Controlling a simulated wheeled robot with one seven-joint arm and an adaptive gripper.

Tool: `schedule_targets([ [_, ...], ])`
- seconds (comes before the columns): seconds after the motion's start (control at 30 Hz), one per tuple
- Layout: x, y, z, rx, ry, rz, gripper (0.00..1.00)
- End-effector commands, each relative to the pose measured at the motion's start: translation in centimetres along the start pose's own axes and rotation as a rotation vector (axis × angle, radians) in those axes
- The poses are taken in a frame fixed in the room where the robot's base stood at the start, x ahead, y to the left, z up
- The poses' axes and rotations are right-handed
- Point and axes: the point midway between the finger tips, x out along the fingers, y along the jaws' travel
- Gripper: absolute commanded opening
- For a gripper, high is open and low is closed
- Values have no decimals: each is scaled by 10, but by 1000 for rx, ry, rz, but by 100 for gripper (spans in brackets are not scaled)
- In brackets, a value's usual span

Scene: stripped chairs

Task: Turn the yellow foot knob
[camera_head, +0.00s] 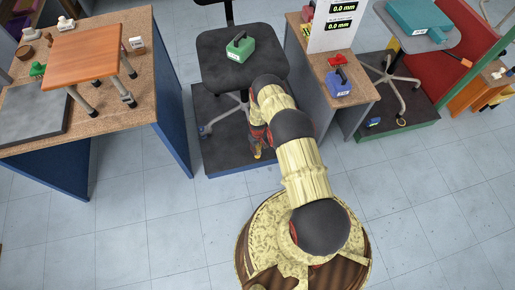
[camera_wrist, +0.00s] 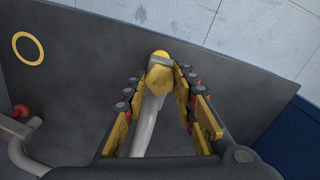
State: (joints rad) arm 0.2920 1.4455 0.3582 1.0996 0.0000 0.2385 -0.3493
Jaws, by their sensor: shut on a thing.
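The yellow foot knob (camera_wrist: 160,76) sits at the end of a pale grey leg tube (camera_wrist: 148,125) in the wrist view. My gripper (camera_wrist: 159,82) has its yellow-padded fingers on either side of the knob and is shut on it. In the head view my gripper (camera_head: 257,147) is low beside the base of the dark chair (camera_head: 240,70), over the dark platform (camera_head: 225,158). My arm hides part of the chair base there. A red knob (camera_wrist: 20,110) shows on another grey leg at the left of the wrist view.
A green block with a handle (camera_head: 240,47) rests on the chair seat. A bench (camera_head: 130,75) with a small wooden-topped stool (camera_head: 85,50) stands left. A cabinet (camera_head: 365,95) with a blue block (camera_head: 339,84) and a display board (camera_head: 335,25) stands right. The front floor is clear.

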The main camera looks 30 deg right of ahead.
Motion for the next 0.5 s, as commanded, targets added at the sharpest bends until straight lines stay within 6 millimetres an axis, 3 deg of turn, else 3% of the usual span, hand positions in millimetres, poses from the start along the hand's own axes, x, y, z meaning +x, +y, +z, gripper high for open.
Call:
schedule_targets([
  [0.5,0,0,0,190,1,0,2],
])
